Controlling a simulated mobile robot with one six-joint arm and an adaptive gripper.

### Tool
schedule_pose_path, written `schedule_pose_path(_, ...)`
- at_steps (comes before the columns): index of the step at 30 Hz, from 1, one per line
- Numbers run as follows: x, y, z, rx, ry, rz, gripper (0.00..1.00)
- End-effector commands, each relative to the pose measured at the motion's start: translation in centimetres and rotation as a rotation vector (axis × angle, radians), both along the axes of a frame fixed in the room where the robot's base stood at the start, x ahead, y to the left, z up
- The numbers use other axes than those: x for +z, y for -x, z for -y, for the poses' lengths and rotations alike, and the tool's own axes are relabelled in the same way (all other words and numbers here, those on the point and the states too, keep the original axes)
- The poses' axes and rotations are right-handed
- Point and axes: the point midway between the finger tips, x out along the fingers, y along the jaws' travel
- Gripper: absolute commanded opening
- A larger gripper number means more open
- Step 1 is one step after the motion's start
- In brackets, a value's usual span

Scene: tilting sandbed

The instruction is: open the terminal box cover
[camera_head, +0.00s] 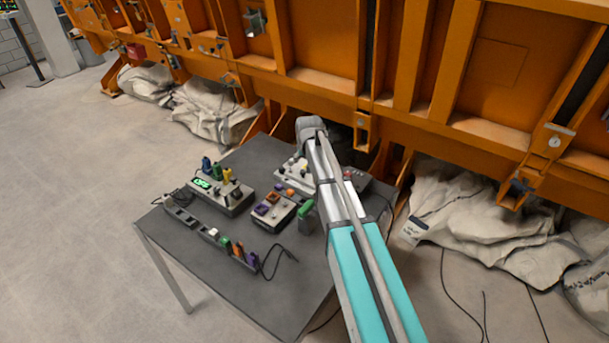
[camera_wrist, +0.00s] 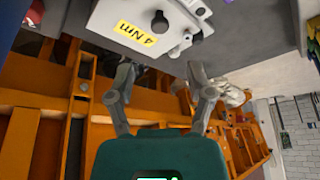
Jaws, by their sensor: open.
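I cannot tell for sure which box is the terminal box. In the wrist view a pale grey box (camera_wrist: 125,18) fills the top, with a yellow "4 Nm" label and a dark round knob on its face. My gripper (camera_wrist: 160,72) is open and empty, its two fingers spread apart below that box in the picture, apart from it. In the head view a pale box (camera_head: 290,180) with small knobs stands on the table, partly hidden by my arm; it may be the same one. My gripper is not clearly visible there.
The dark table (camera_head: 260,300) also holds a box with a green display (camera_head: 225,195), a box with purple and orange parts (camera_head: 273,212), a green item (camera_head: 306,215) and a power strip (camera_head: 210,235). An orange steel structure (camera_head: 400,100) stands close behind. Cables hang at the table's edge.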

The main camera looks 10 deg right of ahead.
Motion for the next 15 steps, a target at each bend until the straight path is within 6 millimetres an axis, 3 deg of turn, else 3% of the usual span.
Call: schedule_pose_path(15, -4.5, -1.8, 0.1, -0.001, 0.000, 0.000, 0.68)
